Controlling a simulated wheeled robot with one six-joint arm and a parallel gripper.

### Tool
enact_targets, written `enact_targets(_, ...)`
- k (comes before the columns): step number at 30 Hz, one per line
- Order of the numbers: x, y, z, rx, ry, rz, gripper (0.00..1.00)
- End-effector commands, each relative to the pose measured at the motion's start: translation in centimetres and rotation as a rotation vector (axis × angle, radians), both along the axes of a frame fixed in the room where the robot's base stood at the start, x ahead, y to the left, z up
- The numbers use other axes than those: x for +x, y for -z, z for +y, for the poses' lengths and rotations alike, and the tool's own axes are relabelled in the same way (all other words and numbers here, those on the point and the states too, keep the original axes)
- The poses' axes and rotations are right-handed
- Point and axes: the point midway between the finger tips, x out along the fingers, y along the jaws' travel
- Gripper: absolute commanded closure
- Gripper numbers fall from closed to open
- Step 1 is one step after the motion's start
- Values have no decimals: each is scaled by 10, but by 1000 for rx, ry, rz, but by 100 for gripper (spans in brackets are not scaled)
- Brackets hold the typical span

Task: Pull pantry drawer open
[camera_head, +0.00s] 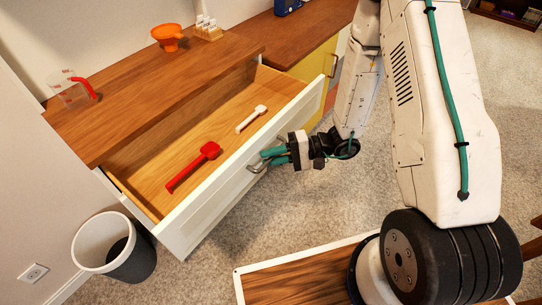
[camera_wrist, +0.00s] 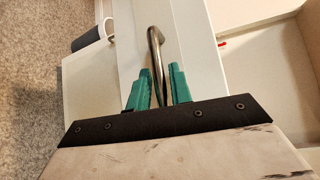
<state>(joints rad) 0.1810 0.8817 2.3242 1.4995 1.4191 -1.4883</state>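The pantry drawer (camera_head: 225,178) has a white front and wooden inside, and stands pulled far out of the wooden-topped cabinet. Its metal bar handle (camera_head: 257,167) is on the front face. My gripper (camera_head: 272,156) has green fingers, one on each side of the handle, closed around it. In the wrist view the handle (camera_wrist: 154,42) runs between the fingertips (camera_wrist: 161,72). The exact contact is hard to see. A red scoop (camera_head: 193,168) and a small white scoop (camera_head: 251,119) lie inside the drawer.
An orange funnel (camera_head: 168,36), a small rack (camera_head: 208,29) and a clear measuring cup with red handle (camera_head: 72,89) stand on the counter (camera_head: 130,95). A white bin (camera_head: 100,241) stands below the drawer's left end.

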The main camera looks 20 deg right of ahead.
Motion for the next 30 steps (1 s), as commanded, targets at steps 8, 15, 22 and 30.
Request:
enact_targets(8, 1, -1, -1, 1, 1, -2, 79)
enact_targets(15, -2, -5, -33, 0, 6, -2, 79)
enact_targets(22, -6, -10, -67, 0, 3, -1, 79)
enact_targets(30, -7, -11, -77, 0, -1, 0, 79)
